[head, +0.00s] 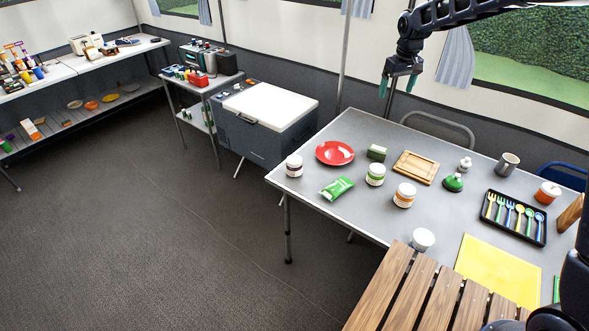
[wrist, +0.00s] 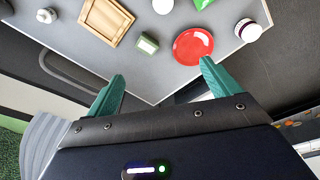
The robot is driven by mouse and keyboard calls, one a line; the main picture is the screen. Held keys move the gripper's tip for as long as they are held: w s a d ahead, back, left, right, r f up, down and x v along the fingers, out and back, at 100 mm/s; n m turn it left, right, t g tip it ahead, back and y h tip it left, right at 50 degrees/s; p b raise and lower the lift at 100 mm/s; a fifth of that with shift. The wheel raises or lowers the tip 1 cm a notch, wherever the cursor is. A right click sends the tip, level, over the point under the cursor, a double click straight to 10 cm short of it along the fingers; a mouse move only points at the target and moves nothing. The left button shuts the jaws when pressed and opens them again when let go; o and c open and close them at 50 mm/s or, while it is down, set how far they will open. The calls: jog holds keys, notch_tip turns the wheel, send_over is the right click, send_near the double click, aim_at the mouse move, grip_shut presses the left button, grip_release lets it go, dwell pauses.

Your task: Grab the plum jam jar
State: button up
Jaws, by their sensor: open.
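Several white-lidded jars stand on the grey table (head: 300,190). The jar at its left corner (head: 294,167) has a dark, purplish label and looks like the plum jam jar; it also shows in the wrist view (wrist: 248,30), near the table edge. A green-labelled jar (head: 376,174) and an orange-labelled jar (head: 405,195) stand to its right. My gripper (head: 398,87) is open and empty, high above the table's far side. In the wrist view its teal fingers (wrist: 162,72) are spread apart, well away from the jar.
A red plate (head: 335,153), a green packet (head: 337,187), a green box (head: 377,153) and a wooden board (head: 416,167) lie around the jars. A cutlery tray (head: 514,218) and yellow mat (head: 498,270) are at right. A cooler (head: 265,120) stands behind the table.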

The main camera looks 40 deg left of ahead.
jog(key=s+a+f+n, duration=0.1)
jog(key=s+a+f, duration=0.4)
jog(key=a, duration=0.4)
jog(key=s+a+f+n, duration=0.2)
jog(key=a+f, duration=0.5)
jog(key=a, duration=0.1)
jog(key=n+g, duration=0.1)
jog(key=n, duration=0.1)
send_over(294, 159)
jog(key=shift+h, duration=0.4)
jog(key=f, duration=1.2)
jog(key=shift+w+d+f, duration=0.1)
jog(key=shift+d+f, duration=0.15)
jog(key=shift+f, duration=0.1)
jog(key=shift+s+a+f, duration=0.15)
jog(key=shift+s+f, duration=0.1)
jog(key=shift+f, duration=0.3)
notch_tip(294, 159, down, 10)
jog(key=shift+w+f, duration=0.1)
jog(key=c, duration=1.2)
jog(key=shift+c, duration=0.2)
